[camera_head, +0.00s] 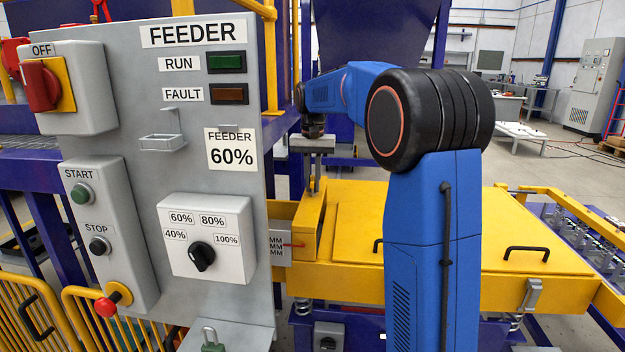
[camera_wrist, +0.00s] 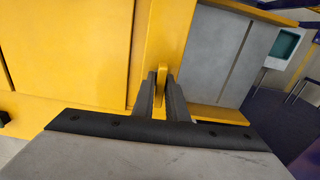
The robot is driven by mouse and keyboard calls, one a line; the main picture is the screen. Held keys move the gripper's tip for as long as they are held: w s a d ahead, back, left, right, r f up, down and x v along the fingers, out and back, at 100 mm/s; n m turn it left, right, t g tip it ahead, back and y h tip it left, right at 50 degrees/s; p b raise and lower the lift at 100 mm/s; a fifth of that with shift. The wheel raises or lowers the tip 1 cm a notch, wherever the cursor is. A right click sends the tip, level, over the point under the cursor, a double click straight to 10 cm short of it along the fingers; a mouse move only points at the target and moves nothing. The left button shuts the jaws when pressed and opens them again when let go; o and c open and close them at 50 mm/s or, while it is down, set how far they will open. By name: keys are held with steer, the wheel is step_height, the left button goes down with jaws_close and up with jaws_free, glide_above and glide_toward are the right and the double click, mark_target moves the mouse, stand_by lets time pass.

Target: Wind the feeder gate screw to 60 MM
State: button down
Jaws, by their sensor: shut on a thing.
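My gripper (camera_head: 314,187) reaches down over the near left end of the yellow feeder, beyond the grey panel. In the wrist view its two dark fingers (camera_wrist: 166,98) are closed on a narrow yellow piece, apparently the handle of the feeder gate screw (camera_wrist: 161,76). The screw's shaft is hidden. A pale scale plate (camera_head: 277,250) with several "MM" lines shows just right of the panel; its numbers are cut off by the panel edge. A red pointer (camera_head: 296,245) lies near the middle visible line.
The grey control panel (camera_head: 140,260) with switches, a dial (camera_head: 201,256) and a FEEDER 60% label stands close at the left. The yellow feeder cover (camera_head: 530,220) with black handles lies to the right. Purple posts and yellow rails surround the machine. Open floor shows at the back right.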

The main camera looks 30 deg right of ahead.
stand_by(0.6)
steer(key=n, duration=0.4)
steer(key=shift+n, duration=0.4)
steer(key=n, duration=0.4)
steer(key=shift+n, duration=0.3)
steer(key=n, duration=0.4)
steer(key=shift+n, duration=0.3)
